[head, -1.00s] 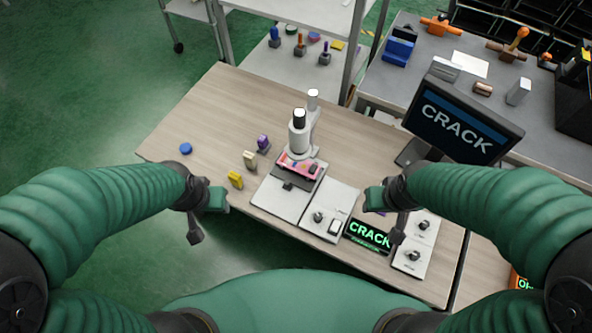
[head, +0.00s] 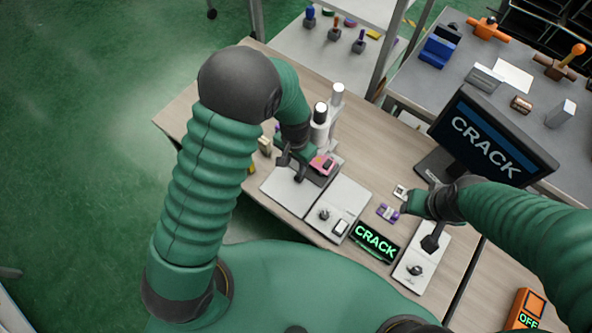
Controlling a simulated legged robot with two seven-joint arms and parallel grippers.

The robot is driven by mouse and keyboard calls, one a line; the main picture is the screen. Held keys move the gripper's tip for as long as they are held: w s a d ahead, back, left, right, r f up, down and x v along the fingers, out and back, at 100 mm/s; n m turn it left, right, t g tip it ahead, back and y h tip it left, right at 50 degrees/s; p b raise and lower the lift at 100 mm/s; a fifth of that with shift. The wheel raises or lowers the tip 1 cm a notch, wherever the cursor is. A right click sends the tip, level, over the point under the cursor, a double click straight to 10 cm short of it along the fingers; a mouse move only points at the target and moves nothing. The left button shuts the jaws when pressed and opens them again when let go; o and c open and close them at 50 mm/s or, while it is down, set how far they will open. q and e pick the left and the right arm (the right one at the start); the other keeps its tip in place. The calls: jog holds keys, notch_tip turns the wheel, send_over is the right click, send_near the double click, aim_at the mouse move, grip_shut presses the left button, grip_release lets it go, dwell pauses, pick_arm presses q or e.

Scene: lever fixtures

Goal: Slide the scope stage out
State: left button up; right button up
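The white microscope (head: 319,133) stands on the wooden table, with a grey base plate (head: 284,192) in front. Its stage (head: 322,163) shows a pink and red top and a dark front edge. My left gripper (head: 293,167) is at the left front of the stage, over the base, and partly covers it. Whether its fingers touch the stage or close on any part of it cannot be told. My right gripper (head: 424,222) is open and empty above the right-hand switch panel, away from the microscope.
A switch panel (head: 349,197) and a lit CRACK sign (head: 375,243) lie right of the microscope. A monitor (head: 490,138) stands behind my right arm. A purple piece (head: 387,212) lies near my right gripper. Small yellow pieces are partly hidden behind my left arm.

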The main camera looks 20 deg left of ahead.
aim_at(302, 179)
pick_arm(q)
jog(key=f, duration=0.2)
jog(key=d+f, duration=0.1)
jog(key=shift+f, duration=0.4)
jog(key=shift+s+d+f, duration=0.25)
jog(key=shift+d+f, duration=0.45)
jog(key=shift+w+a+f, duration=0.15)
jog(key=shift+a, duration=0.7)
jog(key=c, duration=0.4)
jog(key=shift+c, duration=1.3)
jog(key=shift+d, duration=0.15)
grip_shut()
jog(key=shift+d, duration=0.35)
jog(key=shift+a, duration=0.25)
pick_arm(e)
jog(key=shift+s+d, duration=0.1)
jog(key=shift+d, duration=0.6)
